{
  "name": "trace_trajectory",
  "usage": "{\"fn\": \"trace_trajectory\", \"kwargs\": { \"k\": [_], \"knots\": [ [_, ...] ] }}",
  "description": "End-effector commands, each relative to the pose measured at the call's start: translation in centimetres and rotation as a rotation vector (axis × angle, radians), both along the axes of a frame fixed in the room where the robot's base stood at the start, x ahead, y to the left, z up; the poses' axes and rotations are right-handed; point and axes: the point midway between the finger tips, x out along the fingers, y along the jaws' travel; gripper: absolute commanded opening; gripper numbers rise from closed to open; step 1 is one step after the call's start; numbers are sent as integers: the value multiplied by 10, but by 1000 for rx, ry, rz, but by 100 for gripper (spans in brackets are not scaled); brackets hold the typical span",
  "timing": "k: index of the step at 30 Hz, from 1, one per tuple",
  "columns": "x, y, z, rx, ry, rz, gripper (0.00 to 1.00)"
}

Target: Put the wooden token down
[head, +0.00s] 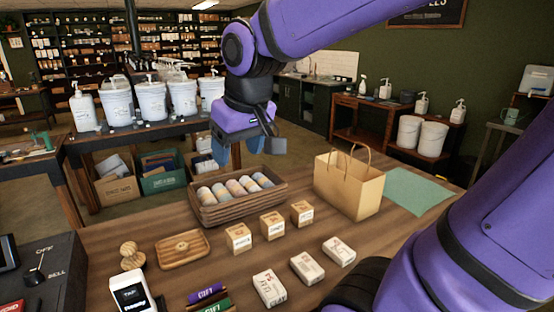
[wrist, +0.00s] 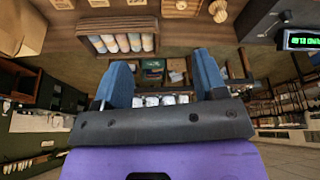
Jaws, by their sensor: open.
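A small round wooden piece (head: 131,256), which looks like the wooden token, stands at the left of the wooden counter, beside a slatted wooden tray. It also shows at the top edge of the wrist view (wrist: 218,10). My gripper (head: 238,151) is raised above and behind the basket of rolls, well apart from the round piece. In the wrist view its two blue fingers (wrist: 162,60) are spread, with nothing held between them.
The slatted tray (head: 182,250), basket (head: 237,203), small boxes (head: 272,226) and paper bag (head: 348,187) stand on the counter (head: 200,271). A card reader (head: 131,292) is in front of the round piece. A green mat (head: 418,191) lies bare at right.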

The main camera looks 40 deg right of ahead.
Motion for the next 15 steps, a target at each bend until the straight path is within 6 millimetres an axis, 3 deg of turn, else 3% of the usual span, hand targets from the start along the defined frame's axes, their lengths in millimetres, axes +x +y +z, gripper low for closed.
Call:
{"fn": "trace_trajectory", "kwargs": {
  "k": [6, 10, 15],
  "knots": [
    [-56, -6, 7, 8, -67, -3, 65],
    [-78, -8, 6, 12, -92, -3, 65],
    [-92, -8, 4, 14, -108, -2, 65]
  ]
}}
